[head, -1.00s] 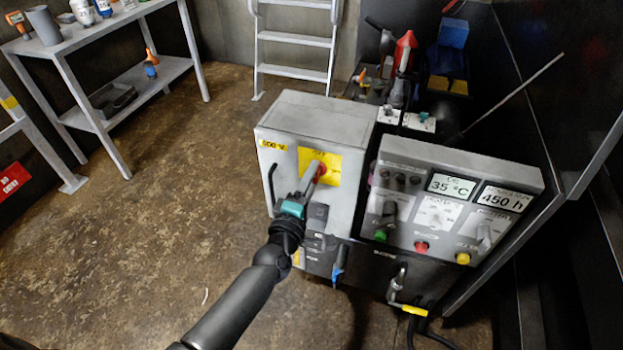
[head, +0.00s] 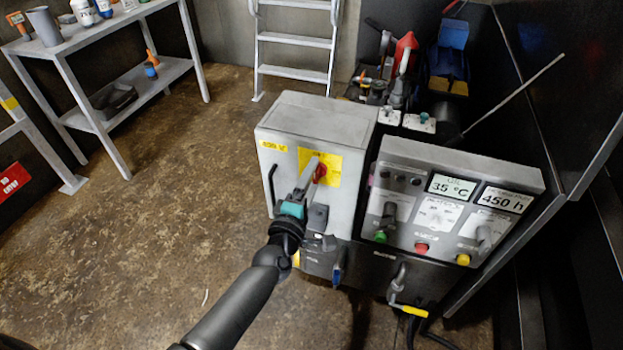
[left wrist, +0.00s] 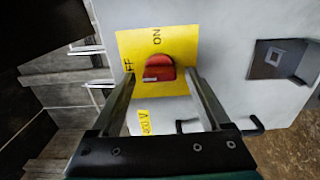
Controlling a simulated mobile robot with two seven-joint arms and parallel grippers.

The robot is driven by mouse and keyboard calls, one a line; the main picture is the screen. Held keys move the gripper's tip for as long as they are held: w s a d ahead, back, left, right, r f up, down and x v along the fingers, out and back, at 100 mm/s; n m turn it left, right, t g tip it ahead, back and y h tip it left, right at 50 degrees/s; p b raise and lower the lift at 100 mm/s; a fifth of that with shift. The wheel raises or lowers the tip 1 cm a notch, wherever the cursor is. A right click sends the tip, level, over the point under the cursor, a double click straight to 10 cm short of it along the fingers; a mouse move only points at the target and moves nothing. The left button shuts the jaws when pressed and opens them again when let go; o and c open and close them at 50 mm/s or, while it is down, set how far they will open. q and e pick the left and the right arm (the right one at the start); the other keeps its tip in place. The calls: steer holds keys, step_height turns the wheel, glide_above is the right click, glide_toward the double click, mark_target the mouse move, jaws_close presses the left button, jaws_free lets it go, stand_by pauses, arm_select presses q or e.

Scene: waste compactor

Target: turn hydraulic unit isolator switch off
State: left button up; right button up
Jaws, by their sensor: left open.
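The isolator switch is a red rotary knob (head: 320,171) on a yellow plate (head: 333,162), on the front of the grey cabinet (head: 287,139). In the left wrist view the knob (left wrist: 158,66) shows large, with "ON" above it and "OFF" at its left, partly hidden by a finger. A short white mark is on the knob's lower left, on the "OFF" side. My left gripper (head: 312,174) is open at the plate. In the left wrist view its fingertips (left wrist: 160,74) stand either side of the knob; I cannot tell whether they touch it. My right gripper is not in view.
A control panel (head: 408,238) with displays and buttons stands right of the cabinet. A black handle (head: 272,188) sticks out at the cabinet's left. A metal shelf table (head: 80,37) and a step ladder (head: 295,40) stand farther back. The floor at left is clear.

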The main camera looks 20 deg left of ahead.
arm_select(q)
steer(key=s+p, duration=0.2)
steer(key=s, duration=1.3)
steer(key=shift+s+a+p, duration=0.15)
steer(key=shift+a+p, duration=0.1)
steer(key=shift+p, duration=0.1)
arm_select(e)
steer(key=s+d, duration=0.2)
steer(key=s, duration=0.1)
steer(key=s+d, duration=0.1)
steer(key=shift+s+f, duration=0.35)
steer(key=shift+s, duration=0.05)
